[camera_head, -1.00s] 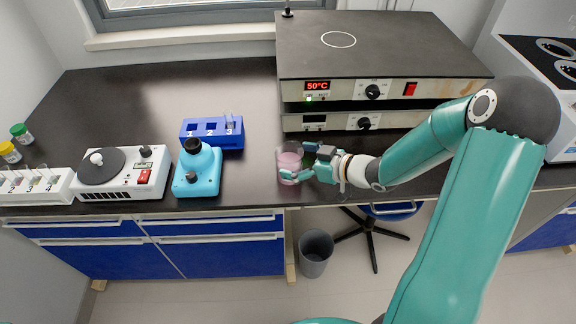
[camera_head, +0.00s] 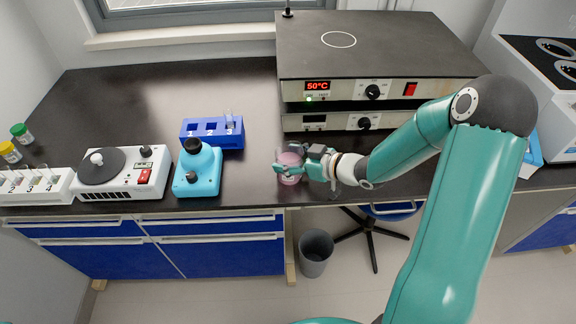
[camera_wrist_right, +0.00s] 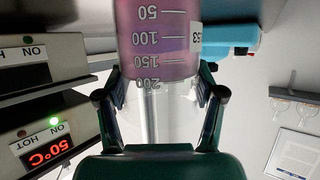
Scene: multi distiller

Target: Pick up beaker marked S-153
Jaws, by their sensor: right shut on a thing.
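The beaker (camera_head: 290,159) holds pink liquid and is near the front edge of the black bench. My right gripper (camera_head: 287,162) is shut on it, with the fingers on either side of the glass. In the right wrist view the beaker (camera_wrist_right: 150,45) appears upside down, with its printed scale and purple-pink liquid. Its white label (camera_wrist_right: 196,36) is only partly in view and ends in "53". I cannot tell whether the beaker still touches the bench. My left gripper is not in view.
A stacked hot plate (camera_head: 384,90) reading 50°C stands behind the beaker. A blue numbered rack (camera_head: 203,140) and a light blue device (camera_head: 197,172) stand to its left. A white stirrer unit (camera_head: 122,172) and a vial rack (camera_head: 36,186) are farther left. A bin (camera_head: 315,254) is below.

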